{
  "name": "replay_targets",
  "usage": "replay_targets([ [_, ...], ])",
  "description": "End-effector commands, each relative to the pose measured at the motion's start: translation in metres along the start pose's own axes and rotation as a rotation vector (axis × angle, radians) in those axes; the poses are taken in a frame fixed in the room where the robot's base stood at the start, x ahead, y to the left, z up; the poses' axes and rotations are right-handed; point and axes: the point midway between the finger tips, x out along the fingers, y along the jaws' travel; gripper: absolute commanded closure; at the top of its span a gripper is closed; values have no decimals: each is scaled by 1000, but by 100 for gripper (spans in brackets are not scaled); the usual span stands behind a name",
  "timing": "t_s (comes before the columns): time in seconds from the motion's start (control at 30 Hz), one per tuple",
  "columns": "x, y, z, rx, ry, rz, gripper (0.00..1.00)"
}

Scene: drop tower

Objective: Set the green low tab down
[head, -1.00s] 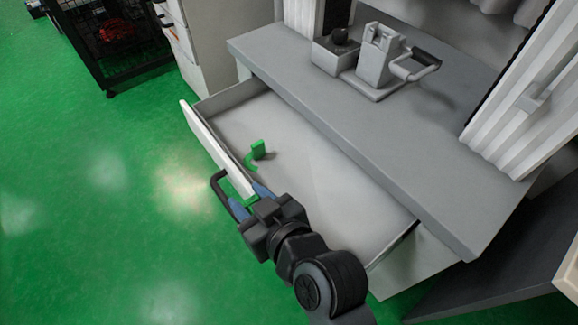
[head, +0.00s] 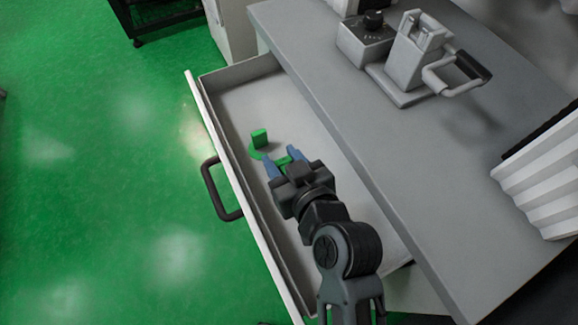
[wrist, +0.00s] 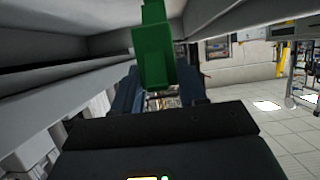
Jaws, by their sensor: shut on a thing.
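My gripper (head: 281,158) is inside the open drawer (head: 231,150) in the head view, its blue fingers shut on the green low tab (head: 283,161). In the wrist view the green tab (wrist: 155,58) stands up between the fingers and reaches toward the top of the picture. Just beyond the fingertips, in the head view, an upright green block (head: 259,138) rises by a curved green strip (head: 257,154). I cannot tell whether these join the held piece, or whether the tab touches the drawer floor.
The drawer's front wall with a dark handle (head: 215,190) is left of my gripper. A grey worktop (head: 330,85) overhangs on the right, carrying a grey fixture with a handle (head: 415,65) and a box with a dark knob (head: 366,35). The drawer floor toward the back is clear.

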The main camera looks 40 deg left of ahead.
Motion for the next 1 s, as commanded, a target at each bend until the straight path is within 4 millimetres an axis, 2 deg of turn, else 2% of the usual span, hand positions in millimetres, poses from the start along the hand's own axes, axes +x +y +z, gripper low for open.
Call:
replay_targets([
  [0.03, 5, -1, 13, 2, -2, -2, 87],
  [0.1, 9, 0, 22, 1, -1, -1, 87],
  [0.37, 17, 0, 40, 1, 0, 0, 87],
  [0.57, 27, 0, 64, 1, 0, -1, 87],
  [0.97, 29, 0, 69, 0, 1, 0, 87],
  [1.0, 29, 0, 69, 0, 1, 0, 56],
])
